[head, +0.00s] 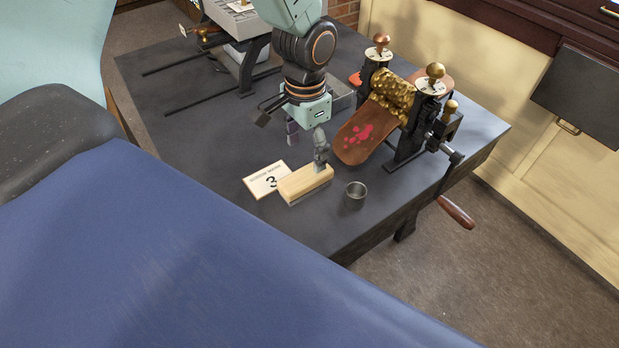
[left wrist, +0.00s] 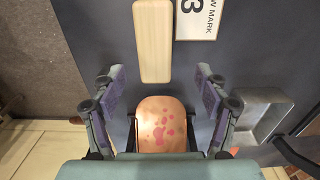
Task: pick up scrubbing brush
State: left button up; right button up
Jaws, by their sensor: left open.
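The scrubbing brush (head: 303,182) is a pale wooden block with a thin grey underside. It lies on the dark table near its front edge, beside a small metal cup. In the left wrist view the brush (left wrist: 153,38) runs lengthwise above the gap between the fingers. Its lower end shows between the fingertips. My left gripper (head: 307,145) is open and empty, pointing down above the brush's far side. One finger overlaps the brush's far edge in the head view; I cannot tell whether they touch. In the left wrist view my gripper (left wrist: 160,80) has its fingers spread wide. My right gripper is not in view.
A white card marked 3 (head: 263,180) lies beside the brush. The metal cup (head: 355,194) stands on its right. A roller press (head: 405,110) with a red-spotted brown sheet (head: 357,138) is behind. A metal tray (left wrist: 262,115) shows at right.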

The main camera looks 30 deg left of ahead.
aim_at(306, 174)
pick_arm(q)
jog(key=f, duration=0.4)
jog(key=s+f+b, duration=0.1)
jog(key=f, duration=0.2)
jog(key=shift+d, duration=0.2)
jog(key=shift+w+f, duration=0.1)
jog(key=shift+f, duration=0.3)
jog(key=shift+d+r, duration=0.1)
jog(key=shift+r, duration=0.1)
jog(key=shift+s, duration=0.2)
jog(key=shift+c, duration=0.7)
jog(key=shift+w+f, duration=0.1)
jog(key=shift+w, duration=0.05)
jog(key=c, duration=0.4)
jog(key=shift+c, duration=1)
jog(key=c, duration=0.4)
jog(key=shift+c, duration=0.8)
